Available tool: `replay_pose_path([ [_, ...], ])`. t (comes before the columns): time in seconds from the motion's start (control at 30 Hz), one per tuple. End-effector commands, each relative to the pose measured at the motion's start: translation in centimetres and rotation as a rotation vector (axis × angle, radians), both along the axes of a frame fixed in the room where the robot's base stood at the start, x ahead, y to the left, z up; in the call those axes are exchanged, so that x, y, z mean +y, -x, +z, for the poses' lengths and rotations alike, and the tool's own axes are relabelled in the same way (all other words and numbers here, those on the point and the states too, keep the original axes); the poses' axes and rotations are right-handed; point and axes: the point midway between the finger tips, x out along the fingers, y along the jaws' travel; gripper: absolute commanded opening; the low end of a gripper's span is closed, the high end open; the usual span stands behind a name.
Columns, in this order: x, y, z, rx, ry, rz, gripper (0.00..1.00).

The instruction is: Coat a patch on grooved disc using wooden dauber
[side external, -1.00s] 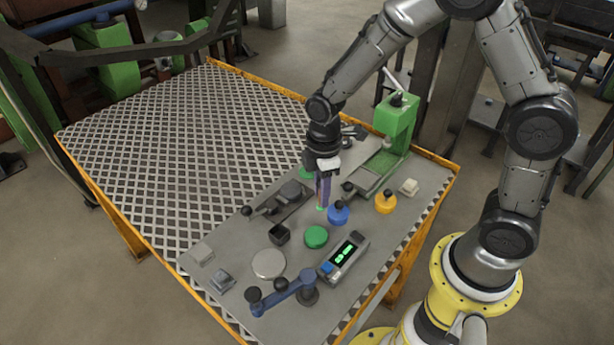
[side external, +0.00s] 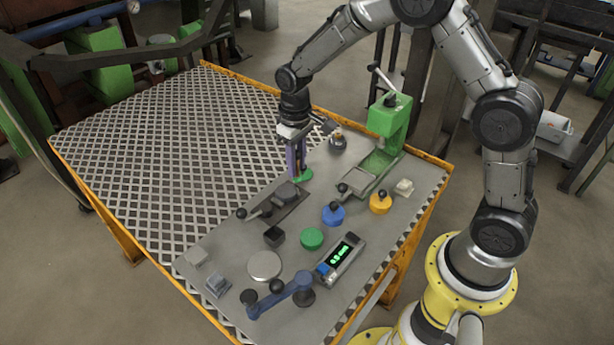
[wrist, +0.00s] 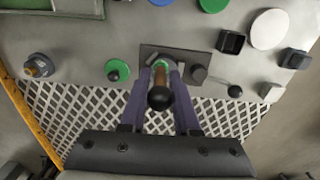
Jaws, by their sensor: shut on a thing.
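My gripper (side external: 296,175) has purple fingers. In the wrist view, it (wrist: 162,72) is shut on the wooden dauber (wrist: 160,77), a brown handle with a black ball end towards the camera. Some green shows around the dauber's far end. The fingers stand beside a dark plate (side external: 290,201) with a lever and a round dark knob. I cannot tell whether the dauber touches anything. A plain pale grey disc (side external: 264,265) lies flat nearer the front and also shows in the wrist view (wrist: 270,29). Grooves are not discernible on any disc.
A knobbed green lid (wrist: 118,70) is close beside the fingers. A green press (side external: 390,122) stands behind. The grating (side external: 160,150) is clear.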

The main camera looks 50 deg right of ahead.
Motion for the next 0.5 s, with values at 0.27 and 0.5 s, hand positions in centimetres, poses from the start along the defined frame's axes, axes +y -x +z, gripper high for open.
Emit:
replay_pose_path([
  [0.27, 0.8, -4.5, 3.3, -0.001, 0.000, 0.023, 0.00],
  [0.5, 1.0, -4.9, 2.7, 0.002, 0.000, 0.028, 0.00],
])
